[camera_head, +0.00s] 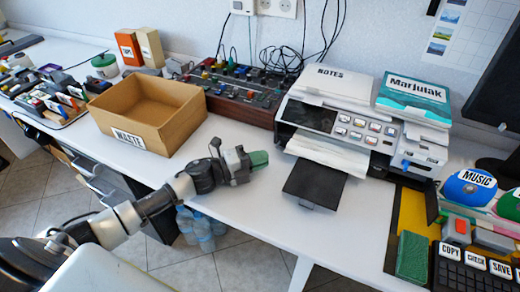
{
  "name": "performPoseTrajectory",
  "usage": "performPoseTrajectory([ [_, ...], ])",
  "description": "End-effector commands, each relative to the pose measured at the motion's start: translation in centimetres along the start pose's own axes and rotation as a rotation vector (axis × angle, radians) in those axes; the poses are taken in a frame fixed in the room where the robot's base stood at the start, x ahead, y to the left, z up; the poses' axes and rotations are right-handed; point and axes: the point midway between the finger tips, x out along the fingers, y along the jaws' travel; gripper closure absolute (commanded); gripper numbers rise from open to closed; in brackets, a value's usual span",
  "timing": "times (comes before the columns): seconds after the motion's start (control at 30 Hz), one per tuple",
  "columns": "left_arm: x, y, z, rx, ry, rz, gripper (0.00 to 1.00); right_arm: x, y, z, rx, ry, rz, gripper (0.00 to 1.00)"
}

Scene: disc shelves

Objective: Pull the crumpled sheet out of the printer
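The white and grey printer (355,122) stands on the table against the wall, right of the middle. A crumpled white sheet (328,154) sticks out of its front slot, above the dark output tray (314,184). My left gripper (258,160) is over the white table, to the left of the sheet and apart from it. It has a green part at its tip, and I cannot tell whether its fingers are open or shut. The sheet's inner end is hidden inside the printer. My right gripper is not in view.
An open cardboard box labelled WASTE (127,139) stands behind and left of my gripper. A mixer board with knobs (243,92) stands behind. Books labelled NOTES (330,82) and Marjulak (415,91) lie on the printer. Bare table (230,215) lies in front of my gripper.

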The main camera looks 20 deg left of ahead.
Motion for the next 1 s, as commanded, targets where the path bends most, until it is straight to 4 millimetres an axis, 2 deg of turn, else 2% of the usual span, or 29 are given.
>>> performPoseTrajectory([
  [0.03,1.4,-0.3,-0.1,0.001,0.001,-0.003,0.91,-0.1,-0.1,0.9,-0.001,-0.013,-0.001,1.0],
  [0.2,4.5,-0.2,-0.1,0.0,0.001,-0.001,0.91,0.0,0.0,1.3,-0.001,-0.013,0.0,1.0],
  [0.4,6.6,-0.2,-0.1,0.001,0.0,0.001,0.91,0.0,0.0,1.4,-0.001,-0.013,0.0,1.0],
  [0.8,7.2,-0.1,-0.1,0.001,0.0,0.002,0.91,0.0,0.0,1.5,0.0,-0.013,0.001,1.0],
  [0.87,7.2,-0.1,-0.1,0.0,0.0,0.002,1.0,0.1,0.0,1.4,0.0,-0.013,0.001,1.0],
  [1.0,7.2,-0.1,-0.1,0.0,0.0,0.002,1.0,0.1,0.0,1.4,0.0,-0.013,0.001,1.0],
])
